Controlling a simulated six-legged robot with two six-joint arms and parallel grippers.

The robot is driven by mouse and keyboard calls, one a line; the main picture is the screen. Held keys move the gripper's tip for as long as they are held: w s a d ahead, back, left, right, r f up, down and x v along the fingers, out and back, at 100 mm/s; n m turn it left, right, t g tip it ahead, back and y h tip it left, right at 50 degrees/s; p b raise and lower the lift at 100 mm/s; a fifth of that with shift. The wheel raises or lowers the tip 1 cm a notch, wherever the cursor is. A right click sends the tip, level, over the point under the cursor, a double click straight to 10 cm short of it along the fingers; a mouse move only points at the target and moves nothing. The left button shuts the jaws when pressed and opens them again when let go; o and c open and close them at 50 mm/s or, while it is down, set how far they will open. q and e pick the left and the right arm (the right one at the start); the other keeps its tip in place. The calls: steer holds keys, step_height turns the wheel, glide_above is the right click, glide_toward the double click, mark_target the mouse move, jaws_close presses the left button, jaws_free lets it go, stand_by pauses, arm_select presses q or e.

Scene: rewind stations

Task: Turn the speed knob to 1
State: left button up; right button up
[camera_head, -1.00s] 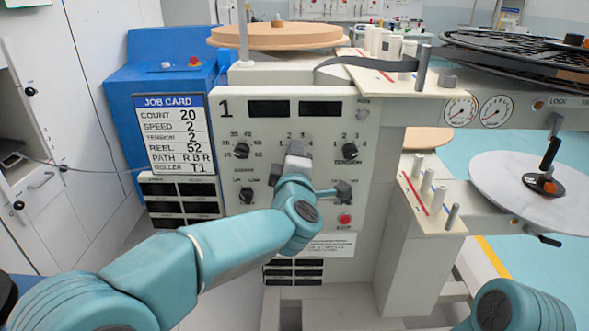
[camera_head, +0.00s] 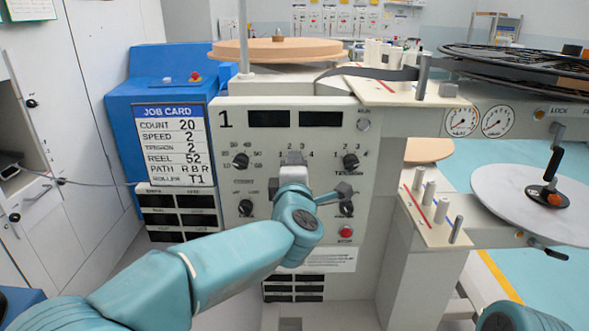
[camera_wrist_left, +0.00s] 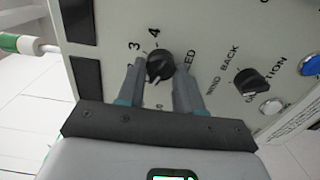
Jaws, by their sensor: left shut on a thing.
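The speed knob (camera_wrist_left: 160,66) is a black round knob on the white panel of station 1, with the numbers 3 and 4 and the letters "ED" showing beside it in the left wrist view. My left gripper (camera_wrist_left: 156,80) has its two grey fingers on either side of the knob and is shut on it. In the head view my left gripper (camera_head: 292,160) covers the knob, with the scale numbers above it. I cannot tell which number the knob points to. My right gripper is not in view.
Other black knobs sit close by, at left (camera_head: 241,160), right (camera_head: 350,161) and below. A red button (camera_head: 346,232) is lower right. The job card (camera_head: 171,145) on the blue box reads speed 2. A guide plate (camera_head: 435,205) with posts juts out at right.

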arm_select(q)
steer(key=o, duration=1)
steer(key=shift+o, duration=0.2)
steer(key=shift+s, duration=0.1)
steer(key=s, duration=1.6)
